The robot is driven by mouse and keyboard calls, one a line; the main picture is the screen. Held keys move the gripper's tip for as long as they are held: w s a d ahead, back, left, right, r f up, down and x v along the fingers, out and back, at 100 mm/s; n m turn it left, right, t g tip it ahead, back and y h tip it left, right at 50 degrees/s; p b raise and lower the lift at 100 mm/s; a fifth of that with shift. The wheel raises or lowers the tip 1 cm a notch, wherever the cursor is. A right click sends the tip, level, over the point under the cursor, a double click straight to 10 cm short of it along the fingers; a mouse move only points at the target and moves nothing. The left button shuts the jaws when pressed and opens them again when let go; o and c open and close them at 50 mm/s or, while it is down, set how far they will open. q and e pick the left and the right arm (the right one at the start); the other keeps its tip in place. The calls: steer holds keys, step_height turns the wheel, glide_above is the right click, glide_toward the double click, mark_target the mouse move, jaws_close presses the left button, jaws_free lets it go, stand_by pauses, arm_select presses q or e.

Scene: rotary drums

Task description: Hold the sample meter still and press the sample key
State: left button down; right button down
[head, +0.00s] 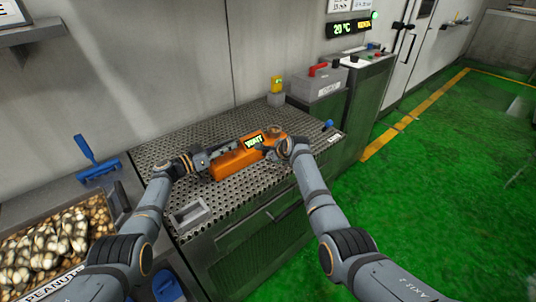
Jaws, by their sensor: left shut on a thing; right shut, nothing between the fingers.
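The sample meter (236,158) is an orange box lying on the perforated metal bench top (178,150). Its small lit display (254,142) reads what looks like "WAIT". My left gripper (207,160) is shut on the meter at its left end. My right gripper (280,149) is shut with nothing between its fingers, at the meter's right end by the display. The sample key is not distinguishable; the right gripper covers that end, and I cannot tell whether it touches the key.
A tray of peanuts (50,245) is at the lower left, with a blue tool (95,165) behind it. A metal scoop-like holder (189,214) lies at the bench's front left. A grey box with a red handle (317,84) and a yellow device (277,86) stand at the back.

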arm_select(q)
steer(key=shift+s+f, duration=0.15)
steer(key=shift+f, duration=0.4)
arm_select(e)
steer(key=shift+s+d, duration=0.45)
steer(key=shift+s, duration=0.35)
steer(key=shift+s+d, duration=0.75)
steer(key=shift+s, duration=0.3)
steer(key=shift+s+d, duration=0.7)
steer(key=shift+s, duration=0.35)
arm_select(q)
steer(key=c, duration=1.5)
jaws_free()
steer(key=o, duration=0.7)
steer(key=shift+w+r, duration=0.15)
steer(key=shift+w, duration=0.1)
arm_select(e)
steer(key=shift+w+f, duration=0.15)
steer(key=shift+w, duration=0.05)
arm_select(q)
steer(key=shift+s+r, duration=0.1)
steer(key=shift+r, duration=0.05)
arm_select(e)
steer(key=shift+s, duration=0.1)
